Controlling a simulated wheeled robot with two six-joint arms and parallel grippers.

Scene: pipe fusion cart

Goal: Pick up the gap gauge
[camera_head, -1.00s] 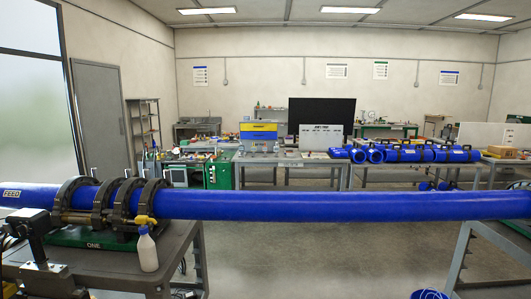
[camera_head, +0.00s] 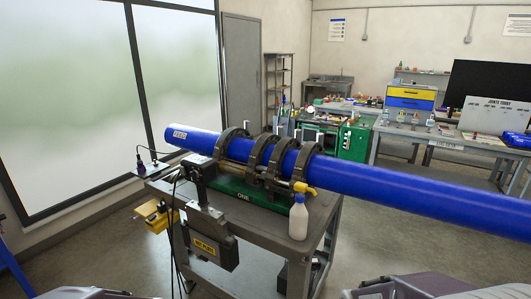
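I cannot pick out the gap gauge for certain in the head view. The long blue pipe (camera_head: 400,184) lies in the black clamp rings of the fusion machine (camera_head: 262,165) on a grey cart (camera_head: 320,232). A white spray bottle (camera_head: 298,220) with a yellow head stands upright at the cart's front right. A dark box marked "HOT PLATE" (camera_head: 208,241) hangs at the cart's front left. Grey parts of my own arms show at the bottom edge, but neither gripper's fingertips are in view.
A green cabinet (camera_head: 352,142) and a workbench (camera_head: 440,138) with small items and a blue-and-yellow drawer box (camera_head: 411,97) stand behind. Floor (camera_head: 100,248) left of the cart is mostly clear.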

